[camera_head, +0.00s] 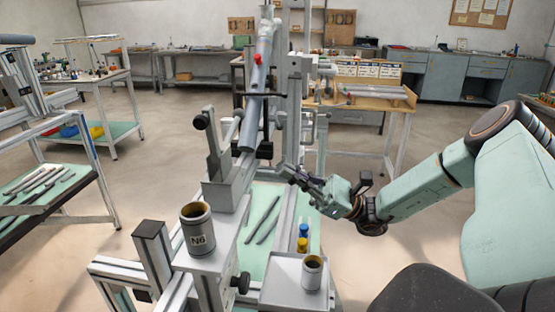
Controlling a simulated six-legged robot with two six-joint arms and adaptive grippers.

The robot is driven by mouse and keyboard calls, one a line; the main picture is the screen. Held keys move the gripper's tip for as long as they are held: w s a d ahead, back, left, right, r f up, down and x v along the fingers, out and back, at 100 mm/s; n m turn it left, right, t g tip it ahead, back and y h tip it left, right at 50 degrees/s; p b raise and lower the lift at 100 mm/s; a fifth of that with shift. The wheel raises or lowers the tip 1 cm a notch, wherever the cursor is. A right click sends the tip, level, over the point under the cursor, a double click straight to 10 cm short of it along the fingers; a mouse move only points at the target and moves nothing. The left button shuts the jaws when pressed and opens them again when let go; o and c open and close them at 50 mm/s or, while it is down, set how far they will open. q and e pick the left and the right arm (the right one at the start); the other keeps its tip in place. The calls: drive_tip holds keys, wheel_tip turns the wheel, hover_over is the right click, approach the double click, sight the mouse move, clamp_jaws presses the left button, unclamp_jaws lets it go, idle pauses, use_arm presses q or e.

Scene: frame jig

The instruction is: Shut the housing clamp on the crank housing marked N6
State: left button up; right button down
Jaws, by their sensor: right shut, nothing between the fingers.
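A short grey cylinder marked N6 (197,240), open at the top with a brownish inside, stands on a light plate at the near end of the frame jig. Just behind it is a grey block (222,190) with an upright lever (213,140) topped by a black knob. This looks like the housing clamp, with its lever raised; I cannot tell exactly how it meets the housing. My right gripper (286,171) is shut and empty, to the right of the block and lever and apart from them. My left gripper is not in view.
A long grey tube (258,95) slopes up behind the lever. Rods lie on a green mat (270,195) beneath.

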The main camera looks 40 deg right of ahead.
sight(233, 128)
drive_tip(key=s+r+p+x, duration=0.1)
drive_tip(key=r+p+x, duration=0.1)
drive_tip(key=x, duration=0.9)
drive_tip(key=shift+r+p, duration=0.15)
drive_tip(key=shift+p, duration=0.45)
drive_tip(key=shift+d, duration=0.1)
drive_tip(key=shift+d, duration=0.15)
